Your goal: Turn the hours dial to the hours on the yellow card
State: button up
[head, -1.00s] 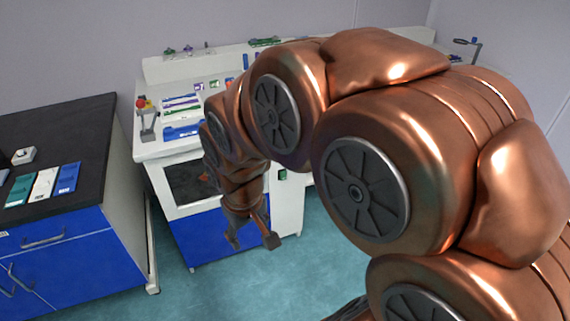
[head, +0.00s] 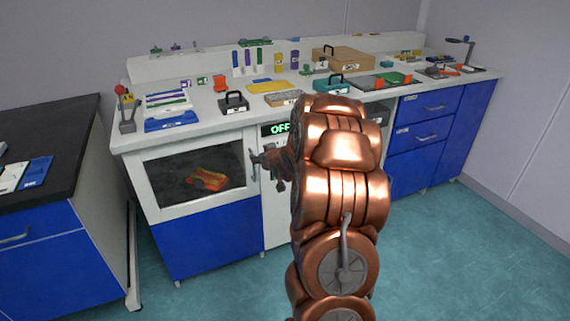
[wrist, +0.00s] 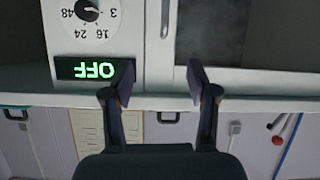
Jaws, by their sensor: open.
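The hours dial (wrist: 86,10) is a black knob on a white panel at the top left of the wrist view, partly cut off. That view is upside down; 3, 16, 24 and 48 show around the knob. A light mark shows on it, but I cannot tell its exact setting. The green OFF display (wrist: 97,69) is next to it, and also shows in the head view (head: 276,129). A pale yellowish sheet (wrist: 104,135) shows in the wrist view; its writing is unreadable. My gripper (wrist: 160,84) is open and empty, to the side of the dial. My arm hides the dial in the head view.
The oven door (head: 195,180) has a window and a handle (head: 252,163) close to my gripper. A black toolbox (head: 234,102), a yellow flat item (head: 273,86) and a teal toolbox (head: 332,85) stand on the bench above. The floor (head: 440,255) at right is clear.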

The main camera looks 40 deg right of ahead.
jog(key=s+d+f+m+t+h+b, duration=0.15)
jog(key=d+f+t+b, duration=0.35)
jog(key=d+f, duration=0.5)
jog(key=w+d+r, duration=0.1)
jog(key=w+d, duration=0.3)
jog(key=w, duration=0.2)
jog(key=shift+w+d+r+b, duration=0.25)
jog(key=shift+d+r+b, duration=0.1)
jog(key=shift+b, duration=0.1)
jog(key=shift+n, duration=0.25)
jog(key=shift+c, duration=0.2)
grip_shut()
